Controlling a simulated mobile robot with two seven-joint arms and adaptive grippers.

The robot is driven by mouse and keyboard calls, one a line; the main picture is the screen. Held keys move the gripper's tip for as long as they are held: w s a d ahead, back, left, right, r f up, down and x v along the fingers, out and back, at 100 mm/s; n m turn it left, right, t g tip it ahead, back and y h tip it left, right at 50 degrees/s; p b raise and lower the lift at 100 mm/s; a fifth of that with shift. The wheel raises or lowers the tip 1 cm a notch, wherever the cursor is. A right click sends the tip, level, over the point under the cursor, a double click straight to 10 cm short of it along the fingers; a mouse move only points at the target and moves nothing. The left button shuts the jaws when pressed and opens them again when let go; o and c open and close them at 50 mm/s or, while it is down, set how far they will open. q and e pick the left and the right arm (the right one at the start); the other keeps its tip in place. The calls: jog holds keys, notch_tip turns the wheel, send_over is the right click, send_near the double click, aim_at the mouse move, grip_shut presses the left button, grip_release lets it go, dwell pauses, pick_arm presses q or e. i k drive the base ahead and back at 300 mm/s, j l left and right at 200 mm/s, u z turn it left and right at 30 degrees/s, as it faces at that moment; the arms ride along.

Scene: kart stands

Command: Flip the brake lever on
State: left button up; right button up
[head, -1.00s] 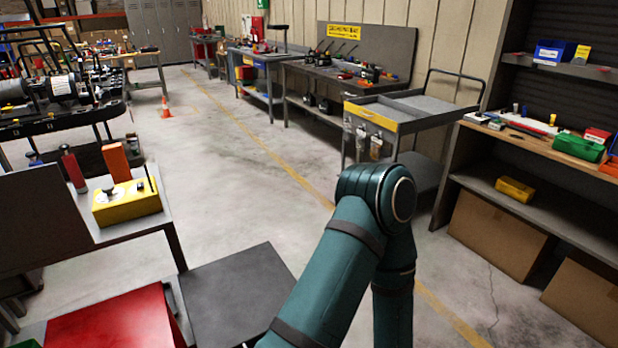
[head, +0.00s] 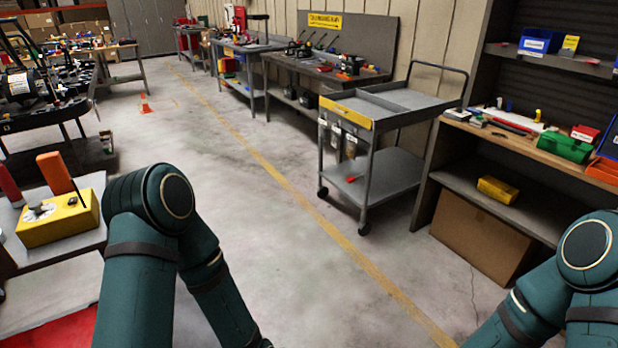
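I cannot make out for sure which thing is the brake lever. Several thin dark lever-like handles (head: 306,43) stand on the far workbench (head: 330,72) under a yellow sign, too small to tell their positions. My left arm comes in at the lower left and bends down, and its gripper is out of view. My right arm shows at the lower right edge, and its gripper is out of view too. Neither arm is seen touching anything in the place.
A grey cart (head: 372,178) with a yellow front stands mid-right. Shelving with a wooden top (head: 540,145) is on the right. A yellow control box (head: 62,218) sits on a stand at left. An orange cone (head: 145,104) is on the floor. The middle floor is clear.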

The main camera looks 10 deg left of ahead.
aim_at(351, 179)
jog(key=i+l+u, duration=0.45)
jog(key=l, duration=0.4)
jog(key=i+l, duration=0.35)
jog(key=i+j, duration=0.25)
jog(key=i, duration=0.4)
jog(key=i+j+u, duration=0.1)
jog(key=i, duration=0.5)
jog(key=i+j+u, duration=0.1)
jog(key=i+j, duration=0.2)
jog(key=i, duration=0.35)
jog(key=i+j, duration=0.1)
jog(key=i, duration=0.55)
